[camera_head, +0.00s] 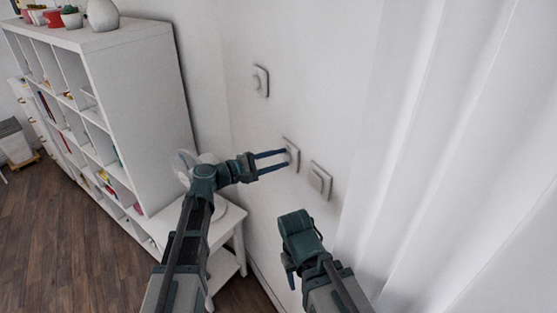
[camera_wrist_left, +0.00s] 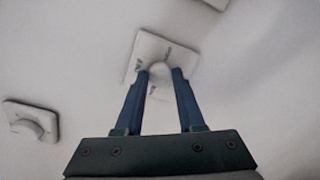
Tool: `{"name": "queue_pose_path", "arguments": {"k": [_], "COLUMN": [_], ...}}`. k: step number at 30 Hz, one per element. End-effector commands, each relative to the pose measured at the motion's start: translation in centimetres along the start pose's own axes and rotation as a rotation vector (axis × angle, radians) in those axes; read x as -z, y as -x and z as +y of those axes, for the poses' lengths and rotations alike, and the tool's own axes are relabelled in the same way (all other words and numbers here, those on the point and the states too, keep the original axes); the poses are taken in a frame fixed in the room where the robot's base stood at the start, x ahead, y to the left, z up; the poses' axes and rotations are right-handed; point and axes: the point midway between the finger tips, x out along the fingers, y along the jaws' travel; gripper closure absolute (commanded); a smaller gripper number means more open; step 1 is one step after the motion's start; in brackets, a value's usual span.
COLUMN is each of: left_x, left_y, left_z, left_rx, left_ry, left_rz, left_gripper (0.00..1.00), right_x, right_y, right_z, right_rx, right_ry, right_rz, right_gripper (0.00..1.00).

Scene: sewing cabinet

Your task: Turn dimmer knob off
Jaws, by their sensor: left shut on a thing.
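A dimmer knob (camera_wrist_left: 158,69) on a square white wall plate (camera_wrist_left: 148,49) sits between the fingers of my left gripper (camera_wrist_left: 160,78) in the left wrist view. The fingers are shut on the knob, one on each side. In the head view my left gripper (camera_head: 286,158) reaches from the left to this plate (camera_head: 293,152), and its fingertips cover part of it. My right gripper (camera_head: 290,276) hangs lower, away from the plates, and its fingers are mostly hidden.
A flat wall plate (camera_head: 320,180) is just right of the gripped one. A second knob plate (camera_head: 260,81) is higher on the wall. A white shelf (camera_head: 140,110) stands left, a small white table (camera_head: 228,222) below. White curtains (camera_head: 450,160) hang right.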

Motion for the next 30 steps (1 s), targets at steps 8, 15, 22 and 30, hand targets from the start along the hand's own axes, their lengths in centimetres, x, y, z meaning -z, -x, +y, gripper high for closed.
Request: {"name": "queue_pose_path", "arguments": {"k": [8, 15, 22, 30], "left_x": [0.07, 0.05, 0.04, 0.03], "left_y": [0.05, 0.05, 0.05, 0.04], "left_z": [-0.13, -0.13, -0.14, -0.11], "left_rx": [0.003, 0.002, 0.003, 0.002], "left_ry": [0.1, 0.13, 0.132, 0.132], "left_rz": [-0.005, -0.007, -0.008, -0.008], "left_gripper": [1.0, 1.0, 1.0, 0.39], "right_x": [0.01, 0.01, 0.01, 0.01], "right_y": [-0.15, -0.17, -0.17, -0.17], "right_z": [-0.01, -0.02, -0.02, -0.02], "right_rx": [0.0, 0.0, 0.0, 0.0], "right_ry": [0.0, 0.0, 0.0, 0.0], "right_rz": [0.0, 0.0, 0.0, 0.0], "right_gripper": [0.5, 0.5, 0.5, 0.5]}}
